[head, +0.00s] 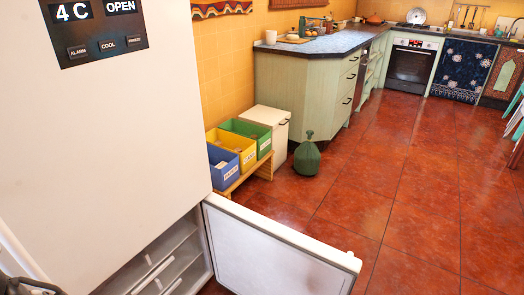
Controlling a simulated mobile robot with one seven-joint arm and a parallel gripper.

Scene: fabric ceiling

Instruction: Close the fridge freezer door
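The tall white fridge freezer (110,130) fills the left of the head view. Its upper door is shut and bears a dark panel (97,30) reading "4 C" and "OPEN". The lower freezer door (275,255) stands wide open, swung out to the right from the hinge side, with its pale inner face showing. Inside the freezer compartment, grey drawers or shelves (160,270) are visible. A dark part of my arm or gripper shows in the bottom left corner, well left of the open door. Its fingertips cannot be made out.
Blue, yellow and green bins (222,167) stand on a low wooden bench behind the door. A white bin (268,120) and a green bottle-shaped container (307,158) are beyond. Green counters (305,85) and an oven (410,62) line the back. The red tiled floor (400,190) at right is clear.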

